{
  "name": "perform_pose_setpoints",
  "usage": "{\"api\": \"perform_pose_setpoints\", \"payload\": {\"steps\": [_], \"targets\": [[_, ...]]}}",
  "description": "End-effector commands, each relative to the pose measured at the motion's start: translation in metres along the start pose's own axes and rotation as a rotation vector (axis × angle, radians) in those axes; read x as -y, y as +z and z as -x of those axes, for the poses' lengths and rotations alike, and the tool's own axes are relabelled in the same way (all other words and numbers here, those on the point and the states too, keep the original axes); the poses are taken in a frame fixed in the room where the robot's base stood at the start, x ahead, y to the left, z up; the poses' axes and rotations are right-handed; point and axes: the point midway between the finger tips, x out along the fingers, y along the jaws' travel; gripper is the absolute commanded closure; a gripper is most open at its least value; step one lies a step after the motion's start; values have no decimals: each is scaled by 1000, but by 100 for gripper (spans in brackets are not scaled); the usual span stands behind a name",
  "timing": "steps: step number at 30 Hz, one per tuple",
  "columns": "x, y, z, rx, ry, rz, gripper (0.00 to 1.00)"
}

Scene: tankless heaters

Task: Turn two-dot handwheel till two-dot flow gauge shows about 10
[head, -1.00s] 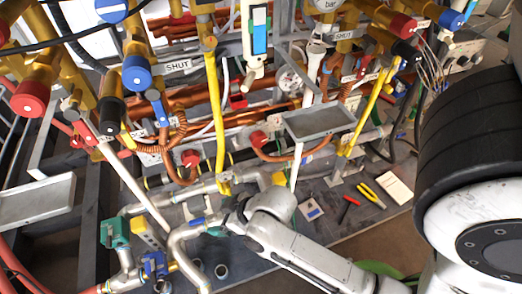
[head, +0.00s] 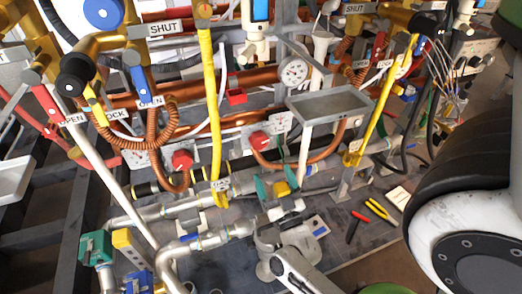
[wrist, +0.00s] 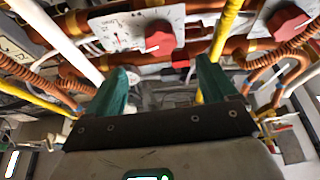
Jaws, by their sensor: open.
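Two red handwheels show in the head view, one at left (head: 183,159) and one further right (head: 260,140). A white gauge plate (head: 140,162) stands left of the left wheel, and another (head: 280,122) lies right of the right wheel. In the wrist view, one red wheel (wrist: 160,38) on a white plate (wrist: 115,28) lies beyond the open fingers; a second wheel (wrist: 288,22) is at upper right.
Yellow pipes (head: 215,110) and a grey tray (head: 328,103) on a white post stand close to the wheels. Copper pipes run behind. Red-handled (head: 355,226) and yellow-handled tools (head: 378,210) lie on the dark bench. A black tyre-like shape (head: 465,150) fills the right.

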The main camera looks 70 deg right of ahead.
Motion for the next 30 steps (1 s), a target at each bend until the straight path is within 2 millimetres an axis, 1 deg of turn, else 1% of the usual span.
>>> {"api": "perform_pose_setpoints", "payload": {"steps": [5, 12, 18, 21, 24, 30], "targets": [[0, -2, -21, -6, 2, -1, 14], [1, -2, -66, -6, 0, -2, 14], [1, -1, -93, -3, -1, -1, 14], [1, -1, -101, -3, -2, -1, 14], [1, -1, -105, -1, -2, 0, 14], [1, -1, -106, 0, -3, 0, 14]]}}
